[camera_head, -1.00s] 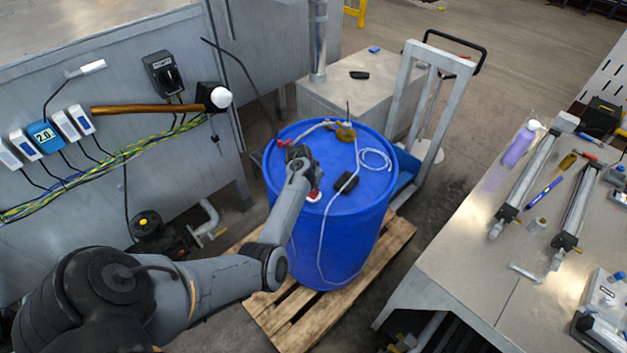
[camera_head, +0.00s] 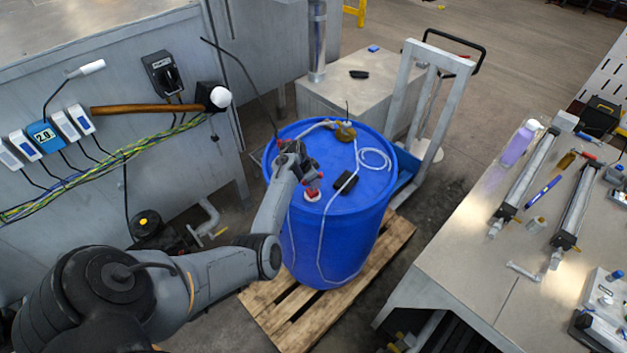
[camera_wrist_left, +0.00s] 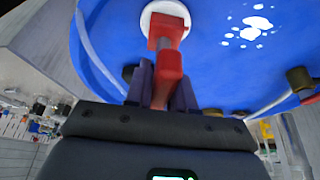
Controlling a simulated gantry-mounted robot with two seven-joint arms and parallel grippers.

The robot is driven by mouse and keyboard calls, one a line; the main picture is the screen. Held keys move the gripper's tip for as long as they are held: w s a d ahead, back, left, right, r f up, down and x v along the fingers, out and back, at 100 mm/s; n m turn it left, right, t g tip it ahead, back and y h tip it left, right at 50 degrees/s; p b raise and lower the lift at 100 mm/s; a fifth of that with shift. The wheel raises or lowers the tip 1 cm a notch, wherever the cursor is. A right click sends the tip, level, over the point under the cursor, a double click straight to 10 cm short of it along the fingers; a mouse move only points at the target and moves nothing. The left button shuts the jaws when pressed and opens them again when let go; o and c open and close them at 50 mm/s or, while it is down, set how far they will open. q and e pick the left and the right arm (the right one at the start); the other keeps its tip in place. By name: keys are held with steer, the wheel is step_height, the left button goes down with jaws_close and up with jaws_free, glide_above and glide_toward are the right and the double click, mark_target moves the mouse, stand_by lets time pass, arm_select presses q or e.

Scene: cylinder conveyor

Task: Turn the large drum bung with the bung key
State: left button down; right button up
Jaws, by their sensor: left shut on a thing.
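The blue drum (camera_head: 335,245) stands upright on a wooden pallet; its lid also fills much of the left wrist view (camera_wrist_left: 235,75). The large bung (camera_head: 312,196) is a white round fitting near the lid's front edge, and it also shows at the top of the left wrist view (camera_wrist_left: 147,20). The red bung key (camera_wrist_left: 167,72) reaches from my fingers to the bung, its far end over the white face. Whether it is fully seated I cannot tell. My left gripper (camera_head: 305,170) is low over the lid, shut on the key; its fingers also show in the wrist view (camera_wrist_left: 163,88). My right gripper is not in view.
On the lid lie a black block (camera_head: 346,181), a brass-coloured fitting (camera_head: 345,131) and a pale hose (camera_head: 374,158). A grey hand truck (camera_head: 400,90) stands behind the drum. A cabinet with a wooden-handled hammer (camera_head: 150,108) is at left, a cluttered metal workbench (camera_head: 470,262) at right.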

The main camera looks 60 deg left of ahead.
arm_select(q)
steer(key=shift+m+h, duration=0.3)
steer(key=shift+m, duration=0.7)
steer(key=shift+m, duration=0.4)
steer(key=shift+d+m+g+h, duration=0.15)
steer(key=shift+m+g+h, duration=0.15)
steer(key=shift+m+h, duration=0.7)
steer(key=shift+m+y+b, duration=0.3)
steer(key=shift+m, duration=0.2)
steer(key=shift+f+m+b, duration=0.1)
steer(key=shift+m+b, duration=0.4)
steer(key=shift+m, duration=0.5)
steer(key=shift+m+g+h, duration=0.3)
steer(key=shift+h, duration=0.1)
